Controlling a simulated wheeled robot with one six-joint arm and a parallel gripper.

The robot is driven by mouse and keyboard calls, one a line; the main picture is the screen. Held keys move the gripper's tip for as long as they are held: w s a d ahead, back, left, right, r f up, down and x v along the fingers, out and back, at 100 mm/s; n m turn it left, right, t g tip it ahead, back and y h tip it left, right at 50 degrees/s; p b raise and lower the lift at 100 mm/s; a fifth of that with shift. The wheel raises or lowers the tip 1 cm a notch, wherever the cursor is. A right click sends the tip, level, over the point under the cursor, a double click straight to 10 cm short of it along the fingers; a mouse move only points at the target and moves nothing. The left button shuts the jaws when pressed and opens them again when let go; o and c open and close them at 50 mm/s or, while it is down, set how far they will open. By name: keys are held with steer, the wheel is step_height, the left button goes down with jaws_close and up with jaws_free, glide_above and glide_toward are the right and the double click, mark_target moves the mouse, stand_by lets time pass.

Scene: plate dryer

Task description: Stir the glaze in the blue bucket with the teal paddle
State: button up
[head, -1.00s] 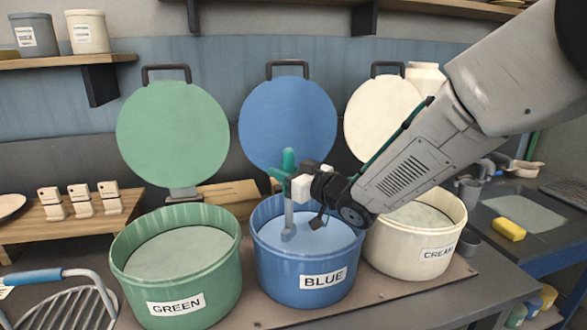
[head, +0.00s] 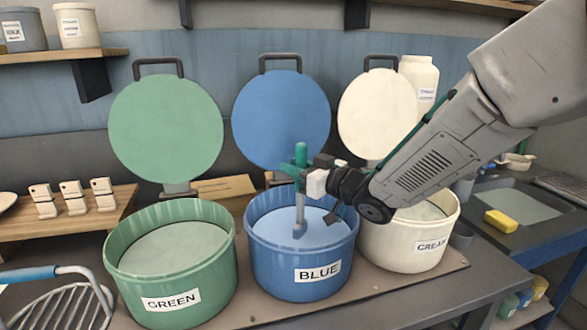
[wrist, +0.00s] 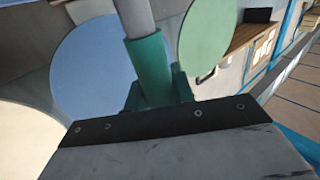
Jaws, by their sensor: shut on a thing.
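The blue bucket (head: 300,270), labelled BLUE, stands in the middle of three buckets with its round blue lid (head: 281,120) raised behind it. Pale blue glaze (head: 275,232) fills it to below the rim. The teal paddle (head: 300,154) is upright over the bucket, its grey shaft and foot reaching down to the glaze. I cannot tell how deep the foot sits. My gripper (head: 302,177) is shut on the teal handle above the bucket, coming from the right. In the wrist view the teal handle (wrist: 152,68) and grey shaft show beyond the gripper body; the fingertips are mostly hidden.
A green bucket (head: 170,292) stands close on the left and a cream bucket (head: 408,255) close on the right. Their lids are raised too. A wire rack (head: 68,305) is at the lower left. A yellow sponge (head: 501,221) lies by the sink at the right.

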step_height(320, 180, up, 16)
steer(key=shift+r, duration=0.15)
stand_by(1.7)
stand_by(2.8)
